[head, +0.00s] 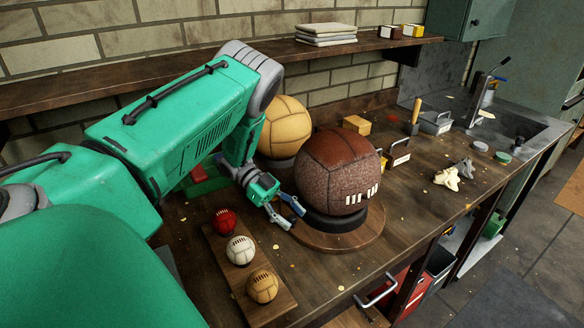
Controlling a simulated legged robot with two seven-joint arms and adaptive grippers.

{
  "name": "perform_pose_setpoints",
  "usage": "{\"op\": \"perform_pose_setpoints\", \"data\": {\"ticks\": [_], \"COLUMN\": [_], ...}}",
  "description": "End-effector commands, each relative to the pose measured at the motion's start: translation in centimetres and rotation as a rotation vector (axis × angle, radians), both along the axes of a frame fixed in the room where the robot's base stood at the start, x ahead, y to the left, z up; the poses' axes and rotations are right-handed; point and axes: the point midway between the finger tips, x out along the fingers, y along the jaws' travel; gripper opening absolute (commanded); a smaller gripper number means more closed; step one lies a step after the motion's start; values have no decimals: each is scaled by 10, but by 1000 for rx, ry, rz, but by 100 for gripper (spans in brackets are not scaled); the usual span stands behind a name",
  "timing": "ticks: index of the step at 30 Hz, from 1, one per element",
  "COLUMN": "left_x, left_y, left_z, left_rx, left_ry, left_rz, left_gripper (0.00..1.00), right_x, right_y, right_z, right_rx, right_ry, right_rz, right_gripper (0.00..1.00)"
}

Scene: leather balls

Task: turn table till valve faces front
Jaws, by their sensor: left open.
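A round wooden turntable (371,232) lies on the workbench. A brown leather ball (335,165) sits on it in a black ring (330,221). White lacing (362,194) shows low on the ball's front right side. I cannot make out a separate valve. My left gripper (297,219) is open at the left edge of the turntable, its fingertips close to the black ring. Nothing shows between the fingers, and I cannot tell whether they touch the ring or the disc. My right gripper is not in view.
A tan ball (282,127) stands behind the brown one. A board (273,312) with red, white and tan small balls lies at the front. A yellow block (357,124), a metal tin (435,122) and crumpled scraps (448,178) are to the right, near a sink (505,125).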

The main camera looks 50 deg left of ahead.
Motion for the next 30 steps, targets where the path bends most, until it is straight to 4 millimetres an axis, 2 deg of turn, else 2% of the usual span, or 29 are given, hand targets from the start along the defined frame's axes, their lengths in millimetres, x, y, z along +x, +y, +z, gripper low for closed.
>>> {"op": "perform_pose_setpoints", "data": {"ticks": [5, 12, 18, 23, 30], "left_x": [-2, -9, -14, -15, -16], "left_y": [17, 64, 96, 108, 109], "left_z": [6, 24, 37, 43, 44], "left_rx": [1, 2, 1, 2, 1], "left_ry": [-2, -2, 0, 1, 1], "left_rz": [2, 2, 1, 0, -1], "left_gripper": [41, 41, 41, 41, 41], "right_x": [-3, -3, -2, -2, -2], "right_y": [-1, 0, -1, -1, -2], "right_z": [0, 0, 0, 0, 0], "right_rx": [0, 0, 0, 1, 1], "right_ry": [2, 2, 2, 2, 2], "right_rz": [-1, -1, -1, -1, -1], "right_gripper": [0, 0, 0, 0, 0]}}
